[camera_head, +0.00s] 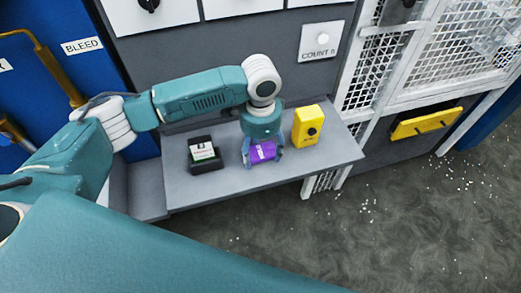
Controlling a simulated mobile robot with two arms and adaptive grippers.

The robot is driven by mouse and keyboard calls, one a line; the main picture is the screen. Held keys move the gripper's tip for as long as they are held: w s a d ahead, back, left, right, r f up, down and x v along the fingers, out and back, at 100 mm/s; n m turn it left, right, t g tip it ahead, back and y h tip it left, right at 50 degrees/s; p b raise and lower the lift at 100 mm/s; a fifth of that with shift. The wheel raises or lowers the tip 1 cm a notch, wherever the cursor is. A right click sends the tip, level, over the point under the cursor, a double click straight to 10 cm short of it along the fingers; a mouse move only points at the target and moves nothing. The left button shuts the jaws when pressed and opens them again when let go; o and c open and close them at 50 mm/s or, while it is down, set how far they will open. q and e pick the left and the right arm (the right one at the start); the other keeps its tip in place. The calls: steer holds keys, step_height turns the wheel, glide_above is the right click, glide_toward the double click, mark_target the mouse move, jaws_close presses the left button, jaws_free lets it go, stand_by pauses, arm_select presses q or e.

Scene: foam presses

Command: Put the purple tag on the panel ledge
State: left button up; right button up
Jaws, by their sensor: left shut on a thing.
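The purple tag (262,152) is at the grey panel ledge (225,182), near its middle. My left gripper (263,156) points down over the tag, with its fingers on either side of it, and is shut on it. The fingers partly cover the tag's sides. The tag looks to be at the ledge surface, but I cannot tell whether it touches. My right gripper is not in view.
A black holder with a white and green card (205,154) stands on the ledge left of the tag. A yellow box with a black knob (307,128) stands to the right. The ledge's front strip is clear. A white mesh guard (425,50) rises at the right.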

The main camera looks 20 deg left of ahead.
mark_target(261, 155)
arm_select(q)
steer(key=shift+f, duration=0.1)
steer(key=o, duration=1)
steer(key=shift+o, duration=0.7)
step_height(261, 155, up, 12)
steer(key=b, duration=0.3)
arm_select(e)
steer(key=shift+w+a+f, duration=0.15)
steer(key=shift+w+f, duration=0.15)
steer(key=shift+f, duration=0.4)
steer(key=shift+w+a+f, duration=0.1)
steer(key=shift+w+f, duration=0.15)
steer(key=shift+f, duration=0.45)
